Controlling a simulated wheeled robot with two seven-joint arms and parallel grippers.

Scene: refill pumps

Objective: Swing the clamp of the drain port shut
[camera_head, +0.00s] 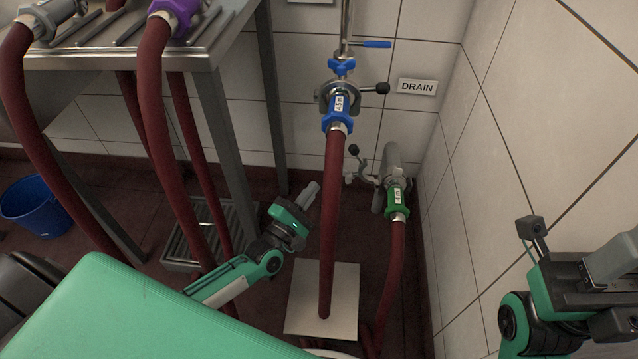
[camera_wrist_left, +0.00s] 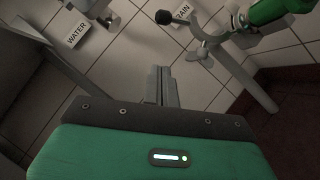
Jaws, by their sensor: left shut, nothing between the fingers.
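The drain port (camera_head: 393,165) is a grey pipe low by the wall corner, with a green hose coupling (camera_head: 397,197) at its mouth. Its clamp (camera_head: 361,177) sticks out to the left of the pipe, with a black knob (camera_head: 353,149) on its arm; it looks swung open. In the left wrist view the green coupling (camera_wrist_left: 268,12) and a black knob (camera_wrist_left: 163,17) show ahead of the fingers. My left gripper (camera_head: 311,191) is shut and empty, left of the clamp and apart from it. My right gripper (camera_head: 606,262) is at the right edge; its fingers are unclear.
A dark red hose (camera_head: 329,225) with a blue coupling (camera_head: 338,110) hangs between my left gripper and the drain port. A second hose (camera_head: 393,275) runs down from the green coupling. A metal table (camera_head: 190,58), floor grate (camera_head: 205,228) and blue bucket (camera_head: 36,205) are left.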

